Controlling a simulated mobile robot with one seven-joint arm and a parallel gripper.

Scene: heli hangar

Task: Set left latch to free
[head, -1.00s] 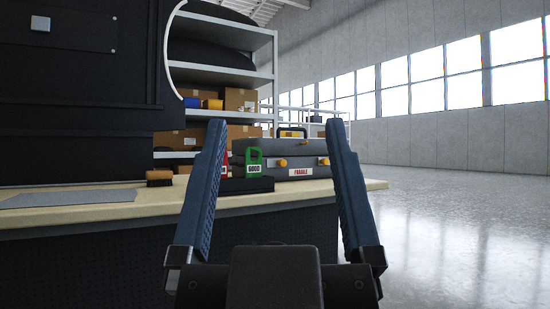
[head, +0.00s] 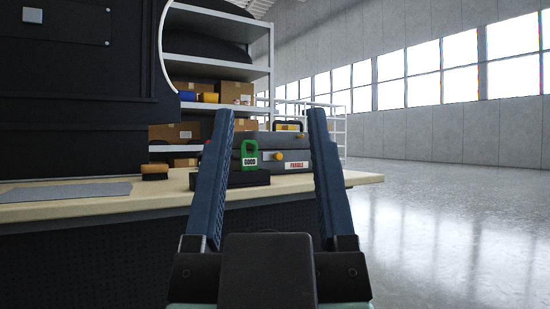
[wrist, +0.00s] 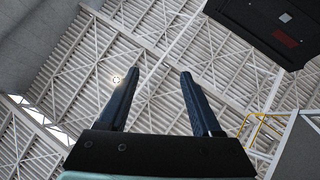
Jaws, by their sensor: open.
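A dark grey case (head: 296,142) lies on the workbench, with a red-on-white FRAGILE label on its front. One orange latch (head: 278,156) shows on the case front, just right of the green tag; I cannot make out its setting. A second latch is not visible and may be hidden behind my right finger. My gripper (head: 270,112) is open and empty, its two blue fingers pointing up in front of the bench, on either side of the latch in the picture. In the wrist view my gripper (wrist: 162,73) has only ceiling between its fingers.
A green GOOD tag (head: 250,154) stands by a low black block (head: 248,179) before the case. A brush (head: 154,172) and grey mat (head: 65,193) lie left on the workbench (head: 160,198). Shelves (head: 222,70) stand behind. The floor at right is clear.

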